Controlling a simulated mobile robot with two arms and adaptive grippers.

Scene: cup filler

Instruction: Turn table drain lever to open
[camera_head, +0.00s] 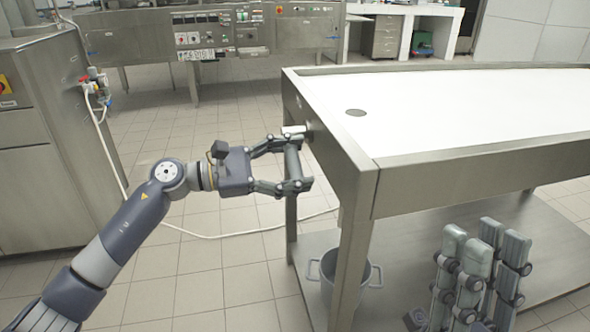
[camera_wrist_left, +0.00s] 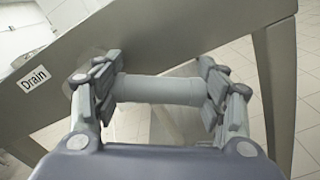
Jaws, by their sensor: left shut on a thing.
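The drain lever (camera_head: 293,163) is a grey cylindrical bar at the left end of the steel table (camera_head: 335,150), by a small fitting on the side rail. My left gripper (camera_head: 292,166) is shut on this bar, with one finger at each end. In the left wrist view the bar (camera_wrist_left: 160,90) lies across between the finger pads. A white label reading "Drain" (camera_wrist_left: 33,79) is on the steel rail to the left. The lever's pivot is hidden. My right gripper (camera_head: 484,240) points up at the lower right, its fingers apart and empty.
A metal pot (camera_head: 345,278) stands on the lower shelf below. A steel cabinet (camera_head: 30,160) is at the left, with a white hose (camera_head: 225,236) on the floor. Tiled floor is clear between.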

